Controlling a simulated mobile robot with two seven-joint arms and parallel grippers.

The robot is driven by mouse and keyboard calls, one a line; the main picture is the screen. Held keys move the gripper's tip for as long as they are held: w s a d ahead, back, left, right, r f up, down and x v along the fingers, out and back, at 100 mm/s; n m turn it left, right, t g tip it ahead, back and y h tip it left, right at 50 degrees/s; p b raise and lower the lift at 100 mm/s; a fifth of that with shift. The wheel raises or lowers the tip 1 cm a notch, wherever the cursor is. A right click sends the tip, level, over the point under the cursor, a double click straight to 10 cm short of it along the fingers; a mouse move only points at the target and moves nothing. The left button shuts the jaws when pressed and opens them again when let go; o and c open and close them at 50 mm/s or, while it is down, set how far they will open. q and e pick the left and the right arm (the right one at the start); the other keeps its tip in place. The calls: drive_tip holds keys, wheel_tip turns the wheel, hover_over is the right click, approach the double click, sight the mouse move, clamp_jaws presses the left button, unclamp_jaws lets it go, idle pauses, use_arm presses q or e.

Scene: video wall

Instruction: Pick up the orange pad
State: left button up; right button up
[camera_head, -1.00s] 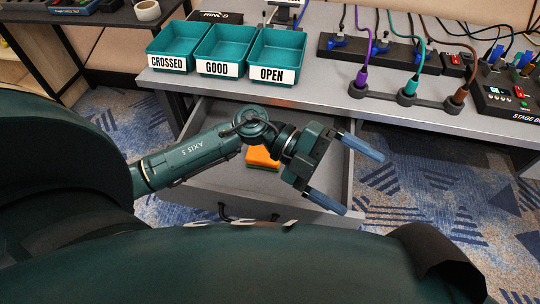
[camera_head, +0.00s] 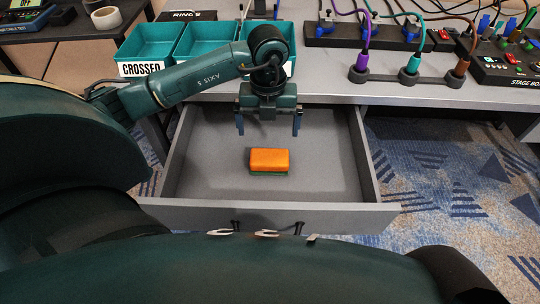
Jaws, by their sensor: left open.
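The orange pad (camera_head: 269,160) lies in the open grey drawer (camera_head: 325,175), near the middle of its floor. It is a small block, orange on top with a green layer below. My left gripper (camera_head: 268,130) is open and empty, pointing down above and slightly behind the pad. Its two fingers are spread wider than the pad and apart from it. My right gripper is not in view.
The desk (camera_head: 420,95) stands behind the drawer, with teal bins (camera_head: 150,45) at left, partly hidden by my arm. A black power strip (camera_head: 345,35), a cable holder (camera_head: 410,76) with coloured cables and a stage box (camera_head: 505,75) sit at right. The drawer walls surround the pad.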

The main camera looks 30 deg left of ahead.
use_arm(q)
wheel_tip(320, 180, down, 6)
drive_tip(key=shift+f+b, duration=0.15)
drive_tip(key=shift+b, duration=0.25)
wheel_tip(320, 180, down, 5)
drive_tip(key=shift+d+r+b, duration=0.1)
drive_tip(key=shift+b, duration=0.5)
drive_tip(key=shift+f, duration=0.25)
drive_tip(key=shift+r, duration=0.1)
drive_tip(key=c, duration=0.8)
drive_tip(key=shift+o, duration=0.2)
wheel_tip(320, 180, up, 10)
drive_tip(key=shift+p, duration=1)
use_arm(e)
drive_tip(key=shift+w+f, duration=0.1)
